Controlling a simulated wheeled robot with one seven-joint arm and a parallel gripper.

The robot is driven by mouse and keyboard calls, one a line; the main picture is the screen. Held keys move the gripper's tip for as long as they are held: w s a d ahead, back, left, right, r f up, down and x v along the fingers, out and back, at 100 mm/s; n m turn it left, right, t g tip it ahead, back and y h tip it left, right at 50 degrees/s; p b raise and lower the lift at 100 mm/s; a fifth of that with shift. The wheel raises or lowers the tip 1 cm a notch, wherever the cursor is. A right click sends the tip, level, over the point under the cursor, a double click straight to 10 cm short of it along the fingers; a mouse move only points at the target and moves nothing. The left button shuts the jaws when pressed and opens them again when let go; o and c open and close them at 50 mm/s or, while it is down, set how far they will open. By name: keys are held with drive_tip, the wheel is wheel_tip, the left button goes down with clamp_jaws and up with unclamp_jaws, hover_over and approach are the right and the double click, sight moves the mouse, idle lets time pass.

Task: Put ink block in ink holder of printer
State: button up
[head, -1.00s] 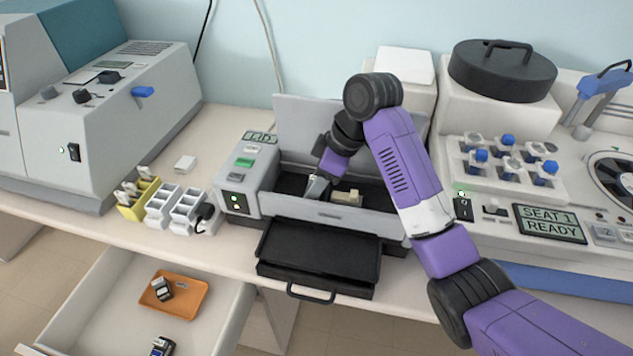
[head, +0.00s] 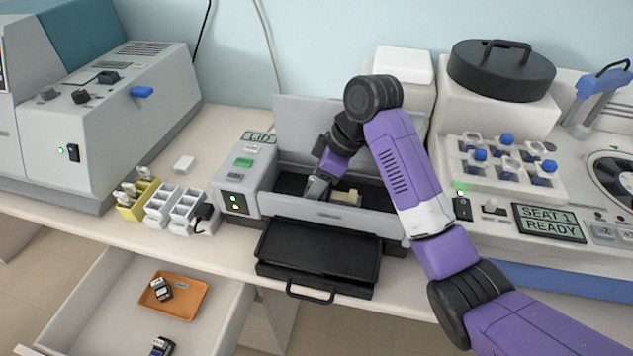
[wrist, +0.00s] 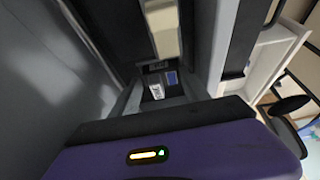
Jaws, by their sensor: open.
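The printer (head: 236,197) is the grey machine in the middle of the bench, with its lid (head: 293,128) raised. My gripper (head: 315,192) is down inside its open bay, left of a cream block-shaped part (head: 346,197). In the wrist view, a small dark block with a white label and blue patch (wrist: 158,86) lies between my open grey fingers (wrist: 157,98). It looks like the ink block, in the printer's bay. I cannot tell whether it is fully seated in the ink holder, which is mostly hidden by my gripper.
A black output tray (head: 318,250) sticks out in front. Below left, an open drawer (head: 110,318) holds an orange tray (head: 185,297) and small black-and-white blocks (head: 162,289). Slide racks (head: 160,203) stand left of the printer. A machine with a display (head: 549,223) stands right.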

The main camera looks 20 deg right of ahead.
drive_tip(key=shift+s+a+f, duration=0.15)
drive_tip(key=shift+s+f, duration=0.05)
drive_tip(key=shift+f, duration=0.2)
drive_tip(key=shift+s+a+f, duration=0.1)
drive_tip(key=shift+s+f, duration=0.1)
drive_tip(key=shift+f, duration=0.2)
drive_tip(key=w+p+v, duration=0.1)
drive_tip(key=p+v, duration=0.1)
drive_tip(key=v, duration=1.1)
drive_tip(key=shift+r, duration=0.45)
drive_tip(key=shift+a, duration=0.15)
